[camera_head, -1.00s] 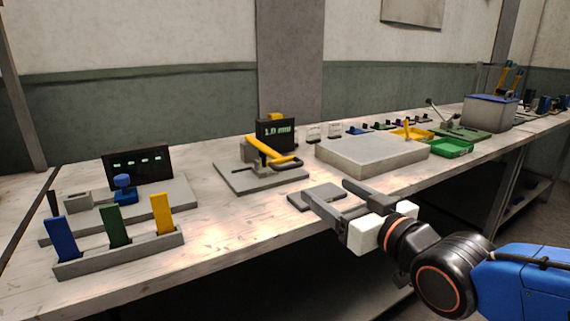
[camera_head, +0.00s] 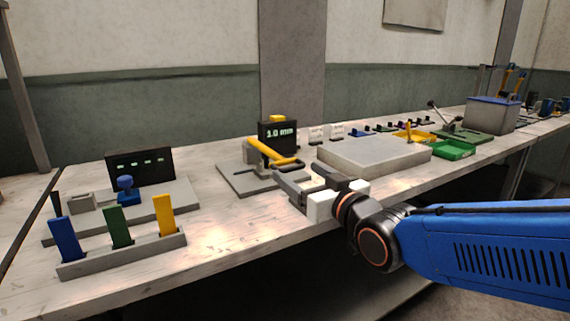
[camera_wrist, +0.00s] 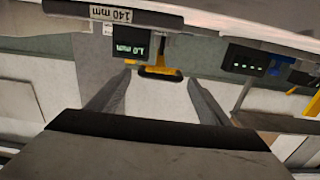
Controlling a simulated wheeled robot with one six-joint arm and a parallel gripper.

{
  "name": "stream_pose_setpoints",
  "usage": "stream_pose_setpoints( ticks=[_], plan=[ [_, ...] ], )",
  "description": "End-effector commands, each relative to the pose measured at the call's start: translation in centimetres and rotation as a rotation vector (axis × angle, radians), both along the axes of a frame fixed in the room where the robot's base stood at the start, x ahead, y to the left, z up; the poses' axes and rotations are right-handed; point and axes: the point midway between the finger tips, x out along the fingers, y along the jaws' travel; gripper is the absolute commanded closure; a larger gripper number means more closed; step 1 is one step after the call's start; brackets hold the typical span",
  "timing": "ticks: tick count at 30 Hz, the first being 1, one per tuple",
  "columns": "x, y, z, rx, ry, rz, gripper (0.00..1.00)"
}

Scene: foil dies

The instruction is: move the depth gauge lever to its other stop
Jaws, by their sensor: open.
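The depth gauge (camera_head: 262,180) stands on a grey base plate on the bench, with a dark display (camera_head: 277,135) reading 1.0 mm. Its yellow lever (camera_head: 272,153) slants down to the right and ends in a crossbar handle. My gripper (camera_head: 298,178) is open and empty, just in front and to the right of the lever's handle end. In the wrist view the yellow lever (camera_wrist: 160,73) shows between my two spread fingers (camera_wrist: 160,85), with the display beside it. I see no contact; the remaining distance is hard to judge.
A thick grey block (camera_head: 372,155) lies right of the gauge. On the left stand a rack (camera_head: 120,256) with blue, green and yellow tabs and a dark display (camera_head: 140,167). Green and yellow trays (camera_head: 453,150) are farther right.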

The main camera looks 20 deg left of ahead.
Motion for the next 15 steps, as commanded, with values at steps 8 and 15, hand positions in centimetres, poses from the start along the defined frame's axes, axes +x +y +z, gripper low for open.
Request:
stream_pose_setpoints(
  ticks=[8, 15],
  plan=[
    [2.7, 3.1, -0.1, -0.001, 0.001, 0.000, 0.28],
    [4.4, 5.1, -0.1, -0.002, 0.001, 0.000, 0.28]
  ],
)
